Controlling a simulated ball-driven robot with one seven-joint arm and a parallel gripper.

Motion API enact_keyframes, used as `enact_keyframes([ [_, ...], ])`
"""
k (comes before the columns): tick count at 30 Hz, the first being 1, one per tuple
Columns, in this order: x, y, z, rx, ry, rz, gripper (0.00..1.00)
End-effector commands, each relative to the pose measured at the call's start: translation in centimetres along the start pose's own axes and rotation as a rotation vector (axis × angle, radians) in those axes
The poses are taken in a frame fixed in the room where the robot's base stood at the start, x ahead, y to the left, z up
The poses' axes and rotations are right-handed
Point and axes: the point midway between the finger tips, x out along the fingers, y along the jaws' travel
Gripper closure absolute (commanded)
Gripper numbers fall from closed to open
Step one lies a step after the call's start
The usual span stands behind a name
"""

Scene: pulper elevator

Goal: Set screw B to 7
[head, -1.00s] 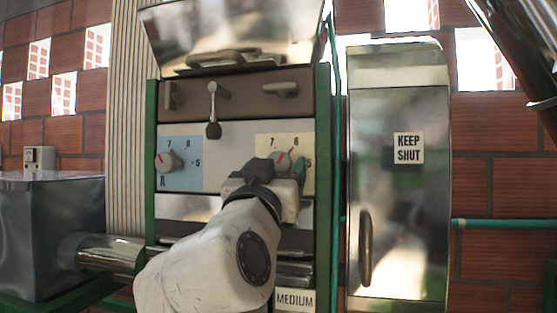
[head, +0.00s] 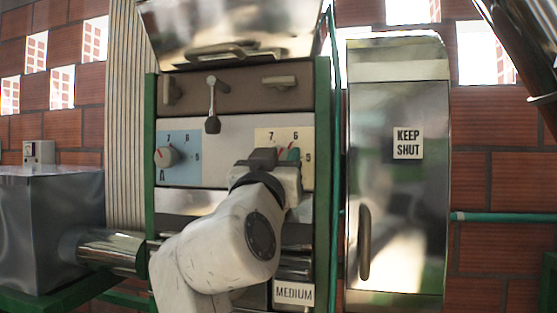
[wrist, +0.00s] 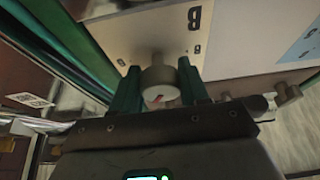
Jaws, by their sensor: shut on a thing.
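Screw B (wrist: 158,82) is a pale round knob with a red pointer mark, on the cream scale plate (head: 263,136) of the machine front. In the head view my gripper (head: 277,156) covers most of it, with the 7, 6 and 5 still showing around it. In the wrist view my gripper (wrist: 157,90) has its green fingers on either side of the knob, shut on it. The letter B (wrist: 193,18) shows beside it. The red mark is small there, and which number it points to I cannot tell.
Screw A (head: 167,157) sits on a blue plate to the left. A steel door (head: 399,200) labelled KEEP SHUT stands to the right. A MEDIUM label (head: 293,293) is below.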

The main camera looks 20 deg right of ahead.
Motion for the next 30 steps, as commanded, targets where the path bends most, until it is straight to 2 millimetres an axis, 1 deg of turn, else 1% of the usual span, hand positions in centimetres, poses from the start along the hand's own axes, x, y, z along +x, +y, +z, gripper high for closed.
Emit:
enact_keyframes([
  [1,-0.01,-0.01,0.01,0.0,0.0,0.0,0.79],
  [3,-0.02,-0.01,0.01,0.0,0.0,0.0,0.85],
  [4,-0.02,-0.01,0.01,0.0,0.0,0.0,0.86],
  [9,0.01,-0.01,-0.03,-0.01,0.0,-0.005,0.86],
  [14,0.04,0.03,-0.16,-0.055,-0.001,-0.023,0.86],
  [20,0.16,0.09,-0.39,-0.171,-0.001,-0.071,0.86],
  [30,0.28,0.14,-0.67,-0.462,-0.002,-0.193,0.86],
])
